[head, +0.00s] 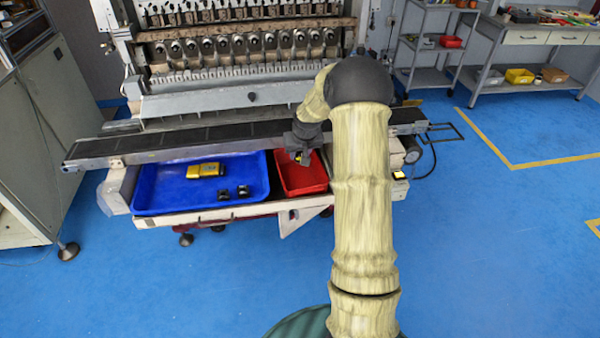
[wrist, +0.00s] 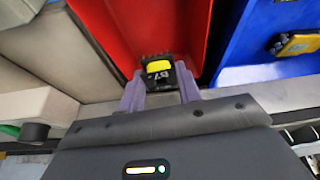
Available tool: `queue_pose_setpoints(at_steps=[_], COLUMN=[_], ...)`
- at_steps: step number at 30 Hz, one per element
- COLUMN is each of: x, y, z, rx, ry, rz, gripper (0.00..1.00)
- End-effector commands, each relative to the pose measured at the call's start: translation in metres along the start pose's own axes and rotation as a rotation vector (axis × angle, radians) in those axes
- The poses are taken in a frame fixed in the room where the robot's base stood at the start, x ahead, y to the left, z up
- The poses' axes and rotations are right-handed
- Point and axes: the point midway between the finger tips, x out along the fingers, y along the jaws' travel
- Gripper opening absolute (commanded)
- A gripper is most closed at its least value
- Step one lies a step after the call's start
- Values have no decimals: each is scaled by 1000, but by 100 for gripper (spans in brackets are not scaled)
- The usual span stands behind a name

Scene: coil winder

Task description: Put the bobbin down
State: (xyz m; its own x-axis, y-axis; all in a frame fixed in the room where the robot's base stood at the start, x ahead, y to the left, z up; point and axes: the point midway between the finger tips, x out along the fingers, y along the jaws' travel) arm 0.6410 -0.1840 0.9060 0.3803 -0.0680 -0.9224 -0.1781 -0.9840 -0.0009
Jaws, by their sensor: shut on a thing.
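My gripper (head: 301,157) is over the red tray (head: 303,182) and is shut on a small black bobbin with a yellow patch. In the wrist view the bobbin (wrist: 160,70) sits between the two purple-grey fingers of my gripper (wrist: 160,88), its marked face toward the camera. The red tray (wrist: 115,35) opens out beyond the bobbin and its visible floor is bare. In the head view my gripper and arm hide part of the tray, and the bobbin is mostly hidden. I cannot tell its height above the tray floor.
A blue tray (head: 160,205) beside the red one holds a yellow device (head: 206,170) and two small black parts (head: 233,192). A dark rail (head: 190,138) of the winder (head: 230,100) runs behind the trays. Blue floor (head: 475,250) is free at the right.

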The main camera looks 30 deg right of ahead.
Motion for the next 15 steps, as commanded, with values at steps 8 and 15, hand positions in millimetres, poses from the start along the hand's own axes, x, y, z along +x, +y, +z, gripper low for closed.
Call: queue_pose_setpoints(at_steps=[8,15], x=[43,44], y=[0,0], z=[18,18], rx=[0,-1], ry=[-2,1], rz=[0,0], gripper=[9,9])
